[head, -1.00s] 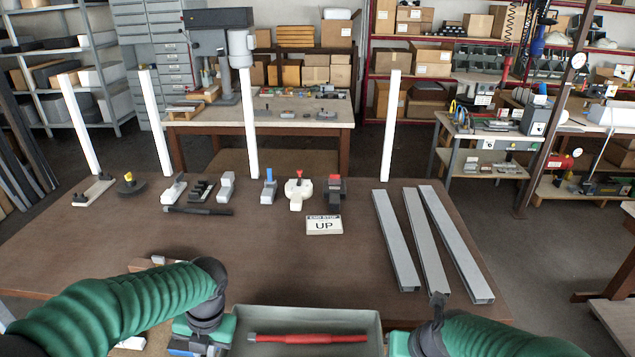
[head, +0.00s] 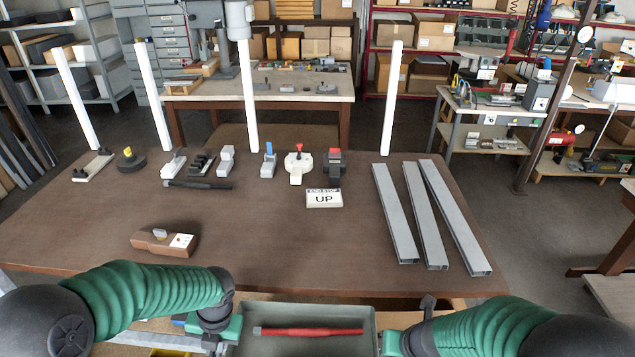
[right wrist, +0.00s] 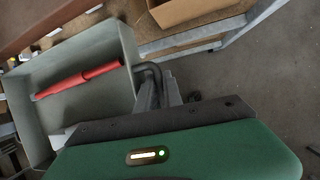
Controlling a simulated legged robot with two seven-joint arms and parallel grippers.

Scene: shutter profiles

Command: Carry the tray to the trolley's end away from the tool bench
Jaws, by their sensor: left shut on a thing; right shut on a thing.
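The grey-green tray (head: 300,309) is at the bottom middle of the head view, in front of the brown table. A red tool (head: 312,331) lies in it. My left gripper (head: 230,334) is shut on the tray's left side and my right gripper (head: 384,342) on its right side. The tray (right wrist: 127,48) and red tool (right wrist: 78,79) also show in the right wrist view, beside a dark bent handle.
A bench (head: 300,97) with a drill press stands behind. Dark floor (head: 560,240) is free at the right.

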